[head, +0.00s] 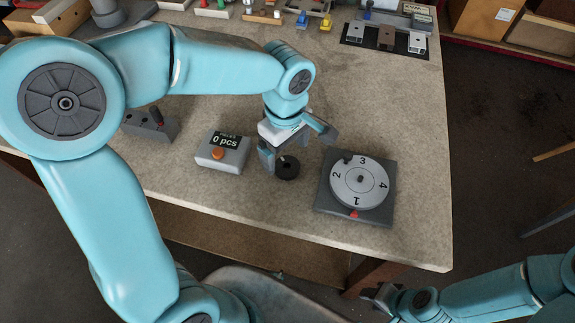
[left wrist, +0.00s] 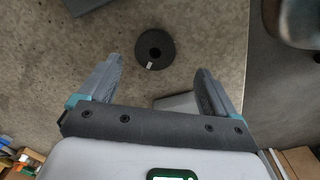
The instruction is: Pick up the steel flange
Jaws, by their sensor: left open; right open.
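The steel flange (head: 286,172) looks like a dark grey round disc with a raised centre and a hole. It lies flat on the table between the counter box and the dial plate. My left gripper (head: 297,147) is open above it, pointing down. In the left wrist view the flange (left wrist: 163,60) shows whole, with a small white mark on its rim. There it lies just ahead of and between the open, empty left fingers (left wrist: 158,72), apart from both. My right gripper (head: 378,294) is open and empty, low at the right, off the table's front edge.
A counter box (head: 235,158) reading "0 pcs" stands left of the flange. A numbered dial (head: 362,183) on a dark plate stands to its right. A dark mat (head: 361,40) with several blocks lies at the back right. The table's middle right is clear.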

